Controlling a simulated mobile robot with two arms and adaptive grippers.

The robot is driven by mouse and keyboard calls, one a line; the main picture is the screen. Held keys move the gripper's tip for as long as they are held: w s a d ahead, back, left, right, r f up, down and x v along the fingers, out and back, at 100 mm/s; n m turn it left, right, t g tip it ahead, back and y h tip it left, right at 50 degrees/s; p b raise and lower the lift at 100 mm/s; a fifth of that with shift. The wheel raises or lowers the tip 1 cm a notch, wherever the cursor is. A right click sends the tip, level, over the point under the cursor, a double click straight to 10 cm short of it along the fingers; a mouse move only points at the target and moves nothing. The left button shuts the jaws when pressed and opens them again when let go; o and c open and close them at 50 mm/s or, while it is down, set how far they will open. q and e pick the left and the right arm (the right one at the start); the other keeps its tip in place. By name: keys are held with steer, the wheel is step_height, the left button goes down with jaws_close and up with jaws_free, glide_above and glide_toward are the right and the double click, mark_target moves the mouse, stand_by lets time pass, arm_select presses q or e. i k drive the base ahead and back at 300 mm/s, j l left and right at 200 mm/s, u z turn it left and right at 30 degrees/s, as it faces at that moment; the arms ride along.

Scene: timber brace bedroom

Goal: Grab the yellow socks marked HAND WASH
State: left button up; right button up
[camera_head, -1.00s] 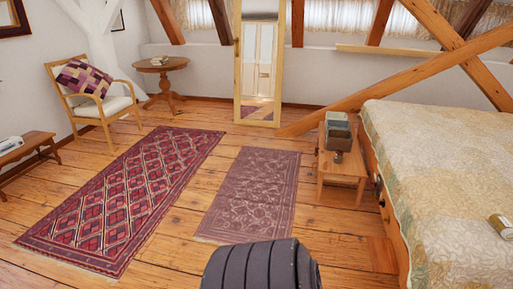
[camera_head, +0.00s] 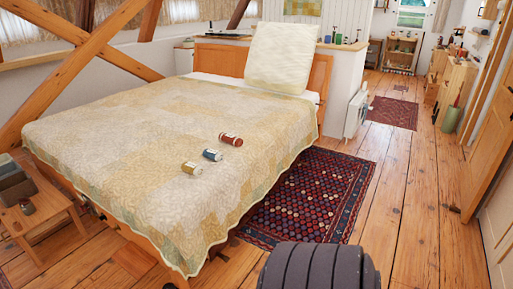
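Three small rolled bundles with pale bands lie apart in a slanting row on the bed (camera_head: 110,140). The yellow-tan bundle (camera_head: 191,168) is nearest to me. The blue bundle (camera_head: 212,155) is in the middle, and the red bundle (camera_head: 231,139) is farthest. The writing on their bands is too small to read. Neither of my grippers is in view.
A low wooden table (camera_head: 55,219) with grey-green boxes stands left of the bed. A dark red patterned rug (camera_head: 310,200) lies along the bed's right side. Bare plank floor (camera_head: 420,200) stretches right to a wooden door (camera_head: 490,150). A cream pillow (camera_head: 281,58) stands at the headboard.

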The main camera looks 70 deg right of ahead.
mark_target(190, 168)
steer(key=z, duration=1.7)
steer(key=u, duration=0.15)
steer(key=i+l+u, duration=0.25)
steer(key=u, duration=0.15)
steer(key=i+l+u, duration=0.2)
steer(key=l+u, duration=0.25)
